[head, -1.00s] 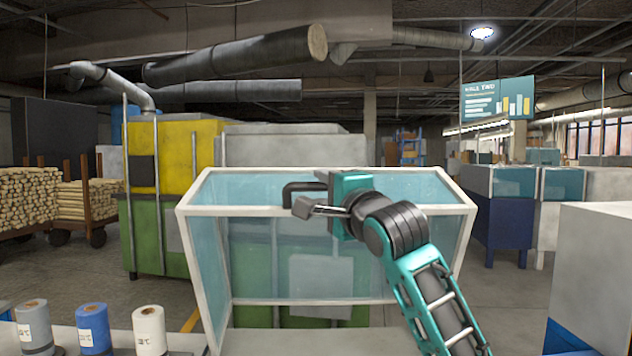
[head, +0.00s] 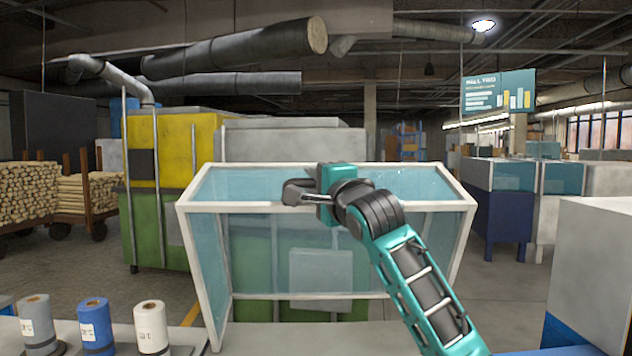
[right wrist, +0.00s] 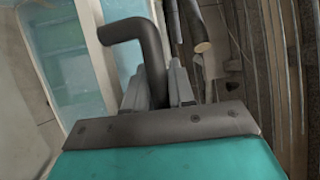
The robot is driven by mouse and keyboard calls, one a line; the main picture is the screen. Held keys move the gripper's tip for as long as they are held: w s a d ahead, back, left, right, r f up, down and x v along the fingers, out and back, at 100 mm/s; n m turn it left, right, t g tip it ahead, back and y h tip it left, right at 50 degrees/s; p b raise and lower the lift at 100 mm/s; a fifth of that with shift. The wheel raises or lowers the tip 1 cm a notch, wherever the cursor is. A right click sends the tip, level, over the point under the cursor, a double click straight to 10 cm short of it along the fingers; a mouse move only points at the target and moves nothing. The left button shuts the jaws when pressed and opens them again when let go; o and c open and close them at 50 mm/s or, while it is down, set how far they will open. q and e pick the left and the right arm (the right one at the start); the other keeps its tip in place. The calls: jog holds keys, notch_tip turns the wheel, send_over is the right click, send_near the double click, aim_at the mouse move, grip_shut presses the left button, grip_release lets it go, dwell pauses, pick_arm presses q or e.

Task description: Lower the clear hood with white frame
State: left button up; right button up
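The clear hood (head: 290,250) stands in the middle of the head view, a box of bluish see-through panels in a white frame. A dark bent handle (head: 293,186) is at its upper front edge; it shows larger in the right wrist view (right wrist: 147,48). My right gripper (head: 302,195) is at the handle. In the right wrist view its grey fingers lie close on both sides of the bar, shut on it. Part of the handle is hidden behind the fingers and hand. My left gripper is not in view.
Grey, blue and white rolls (head: 152,328) stand on the bench (head: 290,340) at the lower left. A yellow and green machine (head: 185,150) stands behind the hood. A pale cabinet (head: 595,260) is at the right edge. Stacked wood (head: 30,193) lies at the far left.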

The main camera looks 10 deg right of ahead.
grip_shut()
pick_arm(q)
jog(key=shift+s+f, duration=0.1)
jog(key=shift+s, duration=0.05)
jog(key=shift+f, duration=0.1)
pick_arm(e)
jog(key=shift+s+f, duration=0.1)
pick_arm(q)
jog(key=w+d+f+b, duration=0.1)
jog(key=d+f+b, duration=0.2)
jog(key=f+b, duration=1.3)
jog(key=b, duration=0.5)
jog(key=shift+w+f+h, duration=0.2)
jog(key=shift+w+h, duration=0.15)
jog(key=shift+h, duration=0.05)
pick_arm(e)
jog(key=s+a+f+n+t+y, duration=0.2)
jog(key=s+f, duration=0.6)
jog(key=s, duration=0.3)
jog(key=s+a+f+n+t+y, duration=0.2)
jog(key=s+f, duration=0.6)
jog(key=s, duration=0.4)
jog(key=shift+a+f+n+t, duration=0.3)
jog(key=shift+a+n+t, duration=0.1)
jog(key=shift+t, duration=0.4)
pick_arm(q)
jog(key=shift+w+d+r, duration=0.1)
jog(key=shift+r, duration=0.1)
